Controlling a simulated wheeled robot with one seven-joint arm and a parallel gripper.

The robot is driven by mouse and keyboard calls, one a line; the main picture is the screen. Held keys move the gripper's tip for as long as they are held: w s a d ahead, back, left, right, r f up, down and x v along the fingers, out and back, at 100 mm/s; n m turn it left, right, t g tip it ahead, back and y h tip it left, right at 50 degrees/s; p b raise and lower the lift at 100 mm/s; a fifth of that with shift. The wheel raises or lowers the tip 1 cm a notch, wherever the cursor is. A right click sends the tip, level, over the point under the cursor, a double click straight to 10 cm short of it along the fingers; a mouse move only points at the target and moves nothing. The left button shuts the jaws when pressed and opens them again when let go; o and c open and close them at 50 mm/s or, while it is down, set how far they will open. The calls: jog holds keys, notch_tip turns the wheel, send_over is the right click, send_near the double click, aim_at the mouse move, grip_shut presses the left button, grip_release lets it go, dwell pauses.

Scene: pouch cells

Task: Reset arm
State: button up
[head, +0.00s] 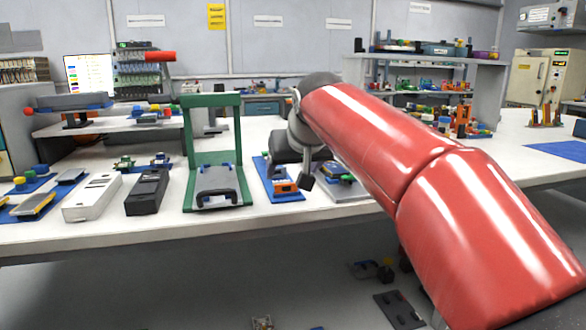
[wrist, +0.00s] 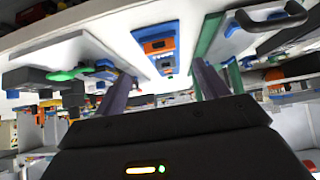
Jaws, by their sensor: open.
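My red arm reaches in from the right in the head view. My gripper (head: 305,178) is above the front part of the white bench, beside a blue tray with an orange device (head: 283,187). In the wrist view, the two dark fingers of my gripper (wrist: 160,88) stand apart with nothing between them. The orange device (wrist: 158,46) shows beyond the gap between them. In the head view my gripper and wrist partly hide a grey tool board (head: 345,193) to the right.
A green frame (head: 186,150) with a grey clipboard-like plate (head: 219,180) stands left of my gripper. A black box (head: 147,190) and a white box (head: 92,197) lie further left. The white bench (head: 120,235) has a clear front strip. Shelves (head: 435,60) stand behind my arm.

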jog(key=s+d+f+m+g, duration=0.1)
jog(key=s+d+f, duration=0.4)
jog(key=s, duration=0.5)
jog(key=s+d+f+m+g+h, duration=0.1)
jog(key=s+d+f, duration=0.5)
jog(key=s+f, duration=0.4)
jog(key=s+d+f+m+g+h, duration=0.1)
jog(key=s+d+f, duration=0.4)
jog(key=s, duration=0.5)
notch_tip(320, 180, down, 3)
jog(key=shift+d+r, duration=0.1)
jog(key=shift+d, duration=0.2)
